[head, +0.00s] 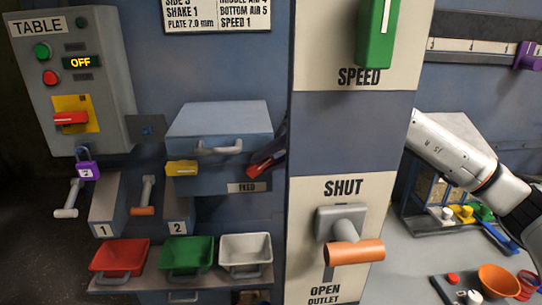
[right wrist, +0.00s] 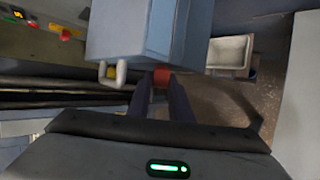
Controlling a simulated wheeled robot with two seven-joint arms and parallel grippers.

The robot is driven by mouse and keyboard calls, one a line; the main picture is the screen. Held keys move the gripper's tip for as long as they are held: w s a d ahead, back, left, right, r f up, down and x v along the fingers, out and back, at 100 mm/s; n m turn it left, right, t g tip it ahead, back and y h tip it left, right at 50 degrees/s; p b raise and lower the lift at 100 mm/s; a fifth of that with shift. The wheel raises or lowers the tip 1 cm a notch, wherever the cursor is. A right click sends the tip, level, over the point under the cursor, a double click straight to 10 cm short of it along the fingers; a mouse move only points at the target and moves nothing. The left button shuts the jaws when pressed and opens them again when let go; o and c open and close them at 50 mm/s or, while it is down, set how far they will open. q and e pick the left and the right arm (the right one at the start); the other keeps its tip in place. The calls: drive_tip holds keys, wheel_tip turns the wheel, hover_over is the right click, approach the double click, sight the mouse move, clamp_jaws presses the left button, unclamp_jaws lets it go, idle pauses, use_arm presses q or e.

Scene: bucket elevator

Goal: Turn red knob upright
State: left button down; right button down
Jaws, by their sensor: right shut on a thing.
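The red knob (head: 70,118) sits on a yellow plate on the grey TABLE box, its handle lying sideways. In the right wrist view a red handle on yellow (right wrist: 65,35) shows at upper left, well away from my fingers. My right gripper (head: 262,160) shows as dark fingers at the right side of the FEED box, partly hidden by the column. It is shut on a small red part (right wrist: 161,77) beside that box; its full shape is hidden. My left gripper is not in view.
The blue-grey FEED box (head: 220,120) has a front handle and yellow tag. The SHUT/OPEN column (head: 305,240) stands before my right forearm. A purple padlock (head: 87,165) hangs below the TABLE box. Red, green and white bins (head: 245,238) stand on a low shelf.

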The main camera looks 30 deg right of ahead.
drive_tip(key=g+h, duration=0.2)
drive_tip(key=h, duration=0.1)
drive_tip(key=a+r+n+h, duration=0.1)
drive_tip(key=shift+w+a+g+h, duration=0.1)
drive_tip(key=shift+w+g+h, duration=0.2)
drive_tip(key=shift+g, duration=0.1)
drive_tip(key=shift+w+a+f+n+g+h, duration=0.2)
drive_tip(key=shift+g+h, duration=0.25)
drive_tip(key=shift+h, duration=0.4)
drive_tip(key=shift+s+a+r+n+g+h, duration=0.1)
drive_tip(key=shift+n+g+h, duration=0.3)
drive_tip(key=shift+h, duration=0.45)
drive_tip(key=c, duration=1.6)
unclamp_jaws()
